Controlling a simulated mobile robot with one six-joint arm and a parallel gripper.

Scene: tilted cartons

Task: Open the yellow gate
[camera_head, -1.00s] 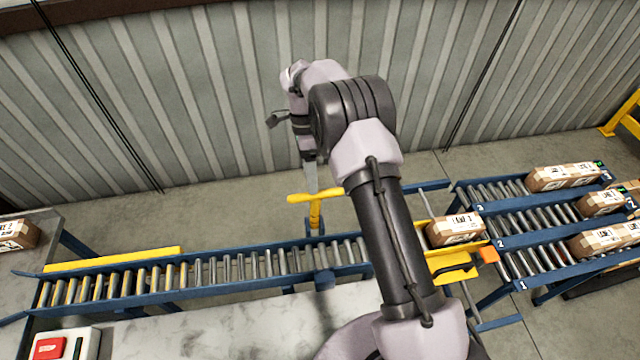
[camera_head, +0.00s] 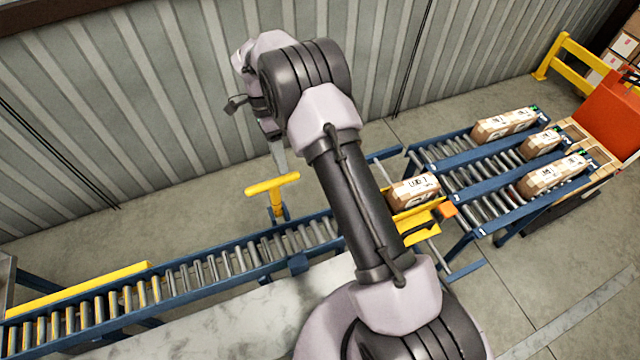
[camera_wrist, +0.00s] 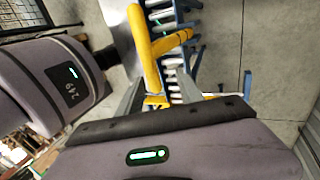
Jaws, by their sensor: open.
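A yellow T-shaped gate handle (camera_head: 272,186) stands upright at the far side of the roller conveyor. My gripper (camera_head: 280,162) is above and close to its crossbar, pointing down. In the wrist view, the yellow handle (camera_wrist: 148,50) lies between and beyond my gripper's two fingers (camera_wrist: 160,88). The fingers are apart, and I cannot tell whether they touch the handle. My arm hides part of the conveyor to the right of the handle.
A roller conveyor (camera_head: 225,263) with blue rails runs below the handle. A yellow tray (camera_head: 420,217) with an orange-ended lever holds a carton (camera_head: 413,191). Numbered roller lanes (camera_head: 470,165) with several cartons stand at right. A corrugated wall (camera_head: 170,110) is behind.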

